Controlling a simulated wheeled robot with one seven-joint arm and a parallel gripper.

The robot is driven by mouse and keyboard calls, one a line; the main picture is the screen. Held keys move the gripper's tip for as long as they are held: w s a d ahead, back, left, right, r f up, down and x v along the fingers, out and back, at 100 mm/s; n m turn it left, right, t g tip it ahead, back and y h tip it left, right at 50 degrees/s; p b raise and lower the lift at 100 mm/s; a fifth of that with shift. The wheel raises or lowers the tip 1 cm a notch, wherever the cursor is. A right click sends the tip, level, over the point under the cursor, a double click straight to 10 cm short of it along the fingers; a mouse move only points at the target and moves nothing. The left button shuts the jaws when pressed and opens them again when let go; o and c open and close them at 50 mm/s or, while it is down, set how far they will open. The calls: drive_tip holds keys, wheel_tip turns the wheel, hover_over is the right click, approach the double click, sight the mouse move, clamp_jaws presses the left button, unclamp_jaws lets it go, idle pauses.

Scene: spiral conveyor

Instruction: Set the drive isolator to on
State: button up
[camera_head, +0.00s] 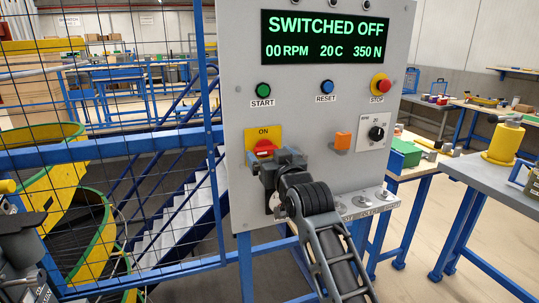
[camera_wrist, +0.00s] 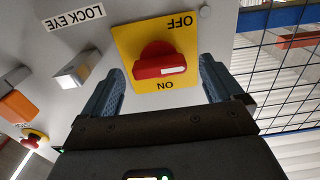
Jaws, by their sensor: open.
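The drive isolator is a red rotary handle (camera_head: 264,148) on a yellow plate (camera_head: 250,135) marked ON at the top in the head view. In the wrist view, which is upside down, the red handle (camera_wrist: 160,64) lies roughly crosswise between OFF and ON on its yellow plate (camera_wrist: 127,40). A white mark shows toward its right end. My gripper (camera_head: 272,160) is open in front of the plate and hides its lower part. In the wrist view the fingers of my gripper (camera_wrist: 161,70) stand either side of the handle, with visible gaps. Contact is not seen.
The panel display (camera_head: 325,38) reads SWITCHED OFF, 00 RPM. START (camera_head: 263,90), RESET (camera_head: 327,87) and STOP (camera_head: 380,84) buttons sit above. An orange switch (camera_head: 343,141) and black dial (camera_head: 377,133) are to the right. A metal lock eye (camera_wrist: 78,68) juts out beside one finger.

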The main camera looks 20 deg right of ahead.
drive_tip(key=shift+w, duration=0.25)
drive_tip(key=c, duration=1)
drive_tip(key=shift+c, duration=0.2)
